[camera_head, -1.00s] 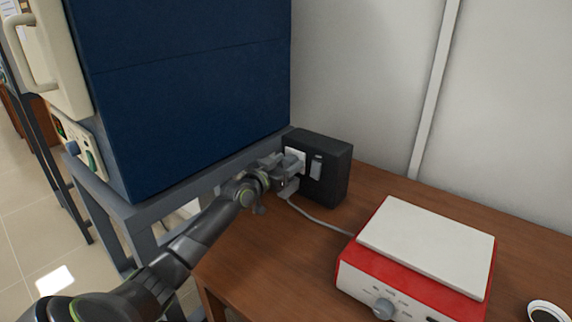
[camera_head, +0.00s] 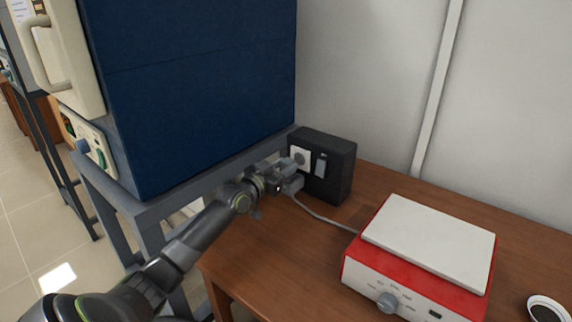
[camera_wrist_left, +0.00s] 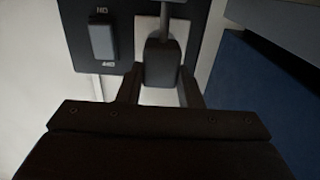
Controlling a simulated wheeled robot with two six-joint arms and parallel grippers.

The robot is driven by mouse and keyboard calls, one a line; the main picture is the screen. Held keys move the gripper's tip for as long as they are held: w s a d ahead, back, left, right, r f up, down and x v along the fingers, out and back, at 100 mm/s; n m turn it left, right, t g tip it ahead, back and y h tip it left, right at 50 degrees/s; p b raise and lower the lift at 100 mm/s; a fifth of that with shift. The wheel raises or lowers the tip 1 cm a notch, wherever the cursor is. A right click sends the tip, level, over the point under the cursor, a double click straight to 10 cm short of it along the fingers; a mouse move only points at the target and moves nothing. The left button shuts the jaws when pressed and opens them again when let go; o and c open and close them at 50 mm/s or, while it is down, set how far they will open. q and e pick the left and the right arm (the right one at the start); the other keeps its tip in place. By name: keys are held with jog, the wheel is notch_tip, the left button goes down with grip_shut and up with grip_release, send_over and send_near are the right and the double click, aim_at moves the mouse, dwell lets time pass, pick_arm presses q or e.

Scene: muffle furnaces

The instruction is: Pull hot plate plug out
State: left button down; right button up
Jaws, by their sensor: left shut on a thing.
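The black socket box (camera_head: 335,172) stands on the wooden table against the wall, with a white socket plate (camera_head: 299,153) and a grey switch on its front. My left gripper (camera_head: 290,182) is just in front of and below the plate, and the round socket opening shows. In the left wrist view its two fingers are shut on the dark plug (camera_wrist_left: 161,64), which overlaps the white plate there. The head view shows the plug apart from the socket by a small gap. A grey cord (camera_head: 322,217) runs from it to the red and white hot plate (camera_head: 428,240). My right gripper is out of view.
A large blue furnace (camera_head: 200,85) on a grey metal stand (camera_head: 150,207) is close to the left of my arm. A small white dish (camera_head: 547,309) sits at the table's right front. The table between the cord and front edge is clear.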

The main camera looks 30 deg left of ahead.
pick_arm(q)
jog(key=c, duration=1.4)
grip_release()
jog(key=shift+f, duration=0.15)
jog(key=o, duration=0.4)
jog(key=shift+s, duration=0.1)
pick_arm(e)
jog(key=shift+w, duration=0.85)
pick_arm(q)
jog(key=shift+s+a+p, duration=0.1)
jog(key=shift+s+p, duration=0.2)
jog(key=shift+s, duration=0.2)
jog(key=s+a+p, duration=0.1)
jog(key=s+p, duration=0.9)
jog(key=s, duration=0.6)
jog(key=shift+s, duration=0.2)
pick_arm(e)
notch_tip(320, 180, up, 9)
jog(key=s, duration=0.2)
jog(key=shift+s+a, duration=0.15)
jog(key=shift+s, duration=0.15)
